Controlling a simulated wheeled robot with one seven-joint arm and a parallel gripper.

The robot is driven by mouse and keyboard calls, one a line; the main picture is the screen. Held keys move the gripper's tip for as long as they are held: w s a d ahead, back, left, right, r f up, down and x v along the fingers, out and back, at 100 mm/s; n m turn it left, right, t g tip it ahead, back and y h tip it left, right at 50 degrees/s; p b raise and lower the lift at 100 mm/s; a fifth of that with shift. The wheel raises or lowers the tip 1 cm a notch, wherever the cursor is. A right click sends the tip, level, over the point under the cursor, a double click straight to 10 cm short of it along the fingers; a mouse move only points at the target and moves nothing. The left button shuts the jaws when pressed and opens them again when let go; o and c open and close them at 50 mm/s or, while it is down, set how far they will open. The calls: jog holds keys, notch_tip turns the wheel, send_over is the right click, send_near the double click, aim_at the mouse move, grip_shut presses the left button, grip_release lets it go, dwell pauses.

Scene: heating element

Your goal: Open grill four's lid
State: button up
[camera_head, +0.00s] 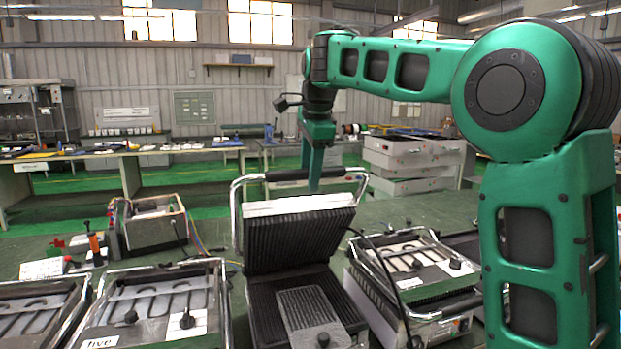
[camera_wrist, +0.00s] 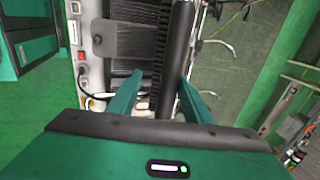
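A contact grill (camera_head: 266,308) stands in the middle of the head view; its number is not readable. Its ribbed lid (camera_head: 290,240) is raised and tilted well up from the lower plate. A black handle bar (camera_head: 290,175) on metal arms runs along the lid's upper edge. My gripper (camera_head: 314,185) points down at this handle from above. In the wrist view my gripper (camera_wrist: 160,77) is open, with its fingers on either side of the handle (camera_wrist: 177,55). The right finger is close to the bar; a gap shows at the left finger.
A grill labelled five (camera_head: 150,308) stands to the left, with another at the far left. A further grill (camera_head: 412,265) stands to the right. A metal box unit (camera_head: 152,228) stands behind on the green table. Floor shows beyond the table.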

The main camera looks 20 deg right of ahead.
jog(key=shift+s+f, duration=0.1)
jog(key=w+v, duration=0.2)
jog(key=v, duration=1.1)
jog(key=shift+w+r, duration=0.15)
jog(key=shift+r, duration=0.45)
dwell(0.7)
jog(key=shift+d, duration=0.1)
